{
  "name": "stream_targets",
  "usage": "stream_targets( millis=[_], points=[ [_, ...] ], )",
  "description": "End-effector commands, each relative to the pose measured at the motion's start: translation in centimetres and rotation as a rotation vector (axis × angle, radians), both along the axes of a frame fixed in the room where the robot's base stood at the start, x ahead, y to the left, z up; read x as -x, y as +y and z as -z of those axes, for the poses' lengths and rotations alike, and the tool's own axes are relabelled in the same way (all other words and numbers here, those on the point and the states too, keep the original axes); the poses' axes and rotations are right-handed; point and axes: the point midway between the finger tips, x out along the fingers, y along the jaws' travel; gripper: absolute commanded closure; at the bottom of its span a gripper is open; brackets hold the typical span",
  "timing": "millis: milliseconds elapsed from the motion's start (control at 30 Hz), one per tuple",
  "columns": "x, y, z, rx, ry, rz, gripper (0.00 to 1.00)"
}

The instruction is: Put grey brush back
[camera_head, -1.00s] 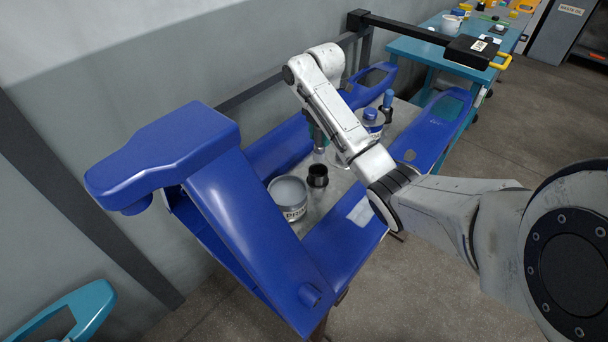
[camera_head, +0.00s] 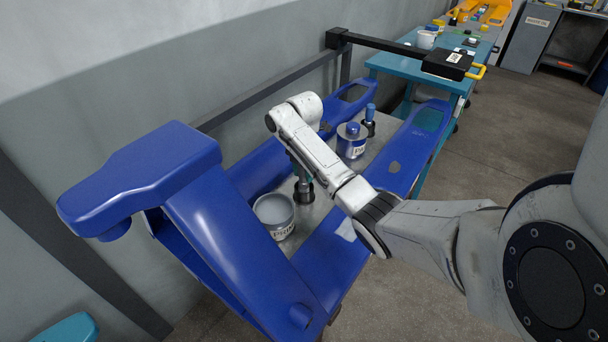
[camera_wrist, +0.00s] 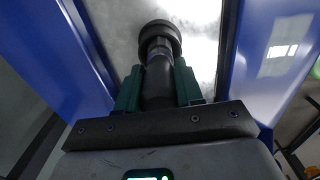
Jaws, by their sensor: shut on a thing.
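My gripper (camera_head: 300,166) has green fingers and points down over the metal tabletop between the blue side arms. In the wrist view, my gripper (camera_wrist: 158,90) is shut on the dark grey handle of the brush (camera_wrist: 157,78). The brush's lower end meets a round black holder (camera_wrist: 160,32). The holder also shows in the head view (camera_head: 304,193), standing on the tabletop directly below my fingers. The brush looks roughly upright and in line with the holder. How deep its tip sits inside is hidden.
A grey paint can (camera_head: 273,214) stands close to the holder, on its left. A blue-lidded can (camera_head: 350,140) and a blue-handled brush (camera_head: 370,112) in a black holder stand farther back. Blue side arms (camera_head: 338,257) flank the tabletop.

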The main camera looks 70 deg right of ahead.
Motion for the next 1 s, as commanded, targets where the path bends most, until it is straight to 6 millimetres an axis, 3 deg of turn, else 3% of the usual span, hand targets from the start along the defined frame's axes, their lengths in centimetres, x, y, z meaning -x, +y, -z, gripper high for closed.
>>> stream_targets(
  millis=[167, 533, 567, 800, 1000],
  points=[
    [0.0, 0.0, 1.4, 0.0, 0.001, 0.0, 0.94],
    [0.0, 0.0, 1.8, 0.0, 0.0, 0.0, 0.94],
    [0.0, 0.0, 1.8, 0.001, 0.0, 0.0, 0.61],
    [0.0, 0.0, 1.7, 0.0, 0.0, 0.0, 0.38],
    [0.0, 0.0, 1.7, 0.0, 0.0, 0.0, 0.38]
  ],
)
